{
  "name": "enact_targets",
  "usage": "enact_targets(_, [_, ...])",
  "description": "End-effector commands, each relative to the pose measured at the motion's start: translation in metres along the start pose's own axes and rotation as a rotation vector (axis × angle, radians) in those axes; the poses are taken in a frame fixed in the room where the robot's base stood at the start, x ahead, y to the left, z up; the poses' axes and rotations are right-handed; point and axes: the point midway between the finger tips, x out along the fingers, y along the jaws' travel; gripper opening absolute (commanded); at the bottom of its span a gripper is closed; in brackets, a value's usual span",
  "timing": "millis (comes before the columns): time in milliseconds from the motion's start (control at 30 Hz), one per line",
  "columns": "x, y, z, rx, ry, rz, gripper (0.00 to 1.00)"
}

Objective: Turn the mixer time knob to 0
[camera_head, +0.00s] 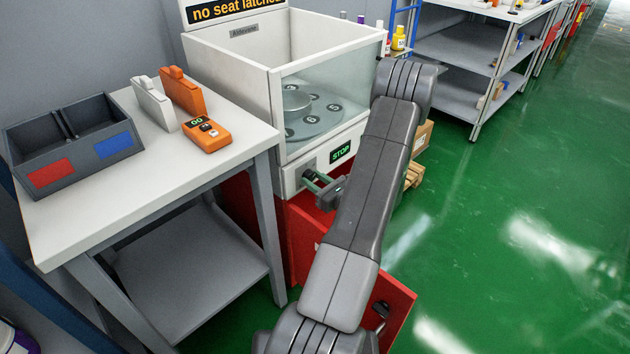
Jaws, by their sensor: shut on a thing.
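The mixer (232,62) is a white open-topped box with a clear front pane. A round grey plate with numbered positions shows inside it. Its lower front panel has a dark display (340,152) reading "STOP" in green. The knob (307,174) is a small dark part on that panel, left of and below the display, mostly hidden by my fingers. My gripper (313,181) reaches the panel from the front right and is shut on the knob. The knob's markings and its setting cannot be read.
A white table (180,178) at left holds a grey two-compartment bin (48,176), a white holder (152,103), an orange holder (182,92) and an orange handheld device (206,134). A red cabinet (300,225) stands below the mixer. Green floor at right is clear.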

Motion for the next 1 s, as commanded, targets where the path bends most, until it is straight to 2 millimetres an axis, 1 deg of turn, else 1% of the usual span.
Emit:
enact_targets(167, [-0.0001,-0.0003,-0.0016,-0.030,0.000,0.000,0.11])
enact_targets(367, [0.0000,-0.0007,-0.0039,-0.133,-0.001,-0.001,0.11])
enact_targets(1000, [-0.0002,-0.0013,-0.0060,-0.712,-0.001,-0.001,0.11])
